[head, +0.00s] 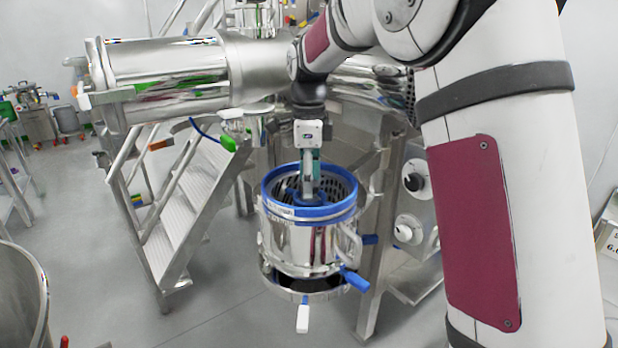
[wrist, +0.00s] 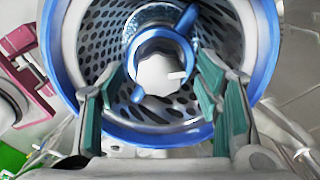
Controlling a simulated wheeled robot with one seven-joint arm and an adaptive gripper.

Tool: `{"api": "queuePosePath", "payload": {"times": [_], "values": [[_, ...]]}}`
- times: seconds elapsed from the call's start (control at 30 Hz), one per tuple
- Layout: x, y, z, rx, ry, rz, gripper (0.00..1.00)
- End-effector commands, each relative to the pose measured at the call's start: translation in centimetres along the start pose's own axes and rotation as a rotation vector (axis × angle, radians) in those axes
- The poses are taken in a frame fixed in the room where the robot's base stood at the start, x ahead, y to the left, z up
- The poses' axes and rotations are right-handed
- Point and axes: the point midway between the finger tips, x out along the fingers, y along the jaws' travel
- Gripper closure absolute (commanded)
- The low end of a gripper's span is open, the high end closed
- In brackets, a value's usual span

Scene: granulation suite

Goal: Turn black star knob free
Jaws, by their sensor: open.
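My gripper (head: 308,190) points down into a steel vessel (head: 305,245) with a blue rim (head: 345,208). In the wrist view, its two green-padded fingers (wrist: 160,78) are apart, on either side of a central hub with a blue collar (wrist: 142,53) and blue arms. The hub's pale faceted top (wrist: 157,74) lies between the fingertips, and I see no clear contact. Around the hub is a perforated steel basket (wrist: 105,35). I cannot make out a black star knob in either view; the hub is mostly hidden by my gripper in the head view.
Blue-handled levers (head: 354,280) and a white-tipped lever (head: 303,318) stick out low on the vessel. A panel with a black dial (head: 413,182) stands to the right. Steel steps (head: 185,195) and a large horizontal steel cylinder (head: 165,75) are to the left. The grey floor (head: 225,320) in front is clear.

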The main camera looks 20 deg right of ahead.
Motion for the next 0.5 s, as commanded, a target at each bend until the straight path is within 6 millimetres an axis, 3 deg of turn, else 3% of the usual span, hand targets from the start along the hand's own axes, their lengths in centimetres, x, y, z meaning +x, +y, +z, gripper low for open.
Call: {"api": "queuePosePath", "payload": {"times": [0.03,0.2,0.23,0.5], "values": [[-0.01,-0.01,0.00,0.000,0.000,0.000,0.48],[-0.02,0.00,0.00,0.000,0.000,0.000,0.87],[-0.02,0.00,0.00,0.000,0.000,0.000,0.90],[-0.03,0.01,0.00,-0.018,0.000,0.000,0.90]]}}
